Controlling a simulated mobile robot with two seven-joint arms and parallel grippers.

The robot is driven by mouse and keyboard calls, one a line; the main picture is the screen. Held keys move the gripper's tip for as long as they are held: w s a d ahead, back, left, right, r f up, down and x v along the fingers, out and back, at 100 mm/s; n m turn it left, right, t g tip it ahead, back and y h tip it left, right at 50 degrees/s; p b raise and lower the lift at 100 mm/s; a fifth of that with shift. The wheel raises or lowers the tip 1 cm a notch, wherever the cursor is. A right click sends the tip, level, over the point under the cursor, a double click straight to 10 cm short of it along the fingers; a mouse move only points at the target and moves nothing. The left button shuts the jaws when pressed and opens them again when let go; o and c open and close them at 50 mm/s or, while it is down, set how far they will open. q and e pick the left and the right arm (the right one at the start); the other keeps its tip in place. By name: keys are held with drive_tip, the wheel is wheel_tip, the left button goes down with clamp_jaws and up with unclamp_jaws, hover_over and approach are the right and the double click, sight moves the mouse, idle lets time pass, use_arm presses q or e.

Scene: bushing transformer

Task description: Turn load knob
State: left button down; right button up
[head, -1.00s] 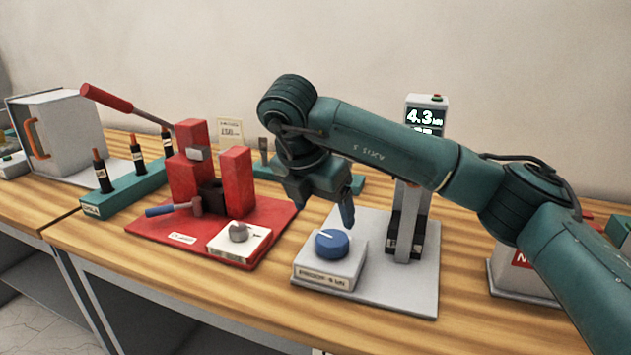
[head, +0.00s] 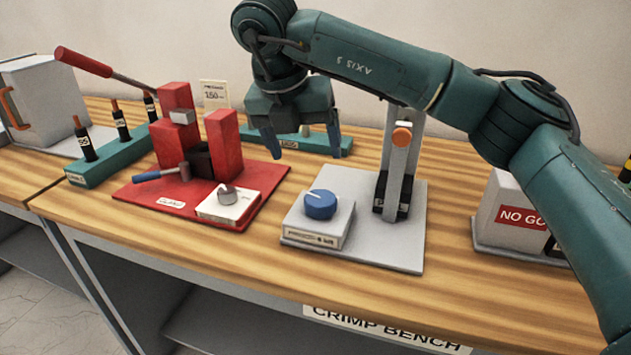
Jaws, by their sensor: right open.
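A blue round knob (head: 320,206) with a white pointer line sits on a small light-grey box (head: 318,228) on a grey plate (head: 395,253). The box's label is too blurred to read fully. A second, grey knob (head: 227,193) sits on a white box on the red base to the left. My right gripper (head: 301,142) is open and empty, fingers pointing down. It shows above the blue knob in the picture, apart from it. My left gripper is out of view. The upper part of the grey post, with its display, is hidden behind my right arm.
A red press (head: 223,143) with a long red lever stands left. A "NO GO" box (head: 497,215) stands right. Bare wood (head: 300,270) lies along the front edge.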

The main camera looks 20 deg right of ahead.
sight(320, 198)
drive_tip(key=w+d+n+g+y, duration=0.1)
drive_tip(key=w+d+n+y, duration=0.1)
drive_tip(key=n, duration=1.4)
drive_tip(key=w+d+n+g+y, duration=0.1)
drive_tip(key=d+n+g, duration=0.1)
drive_tip(key=n, duration=1.4)
wheel_tip(320, 198, down, 13)
drive_tip(key=shift+w+a+r, duration=0.1)
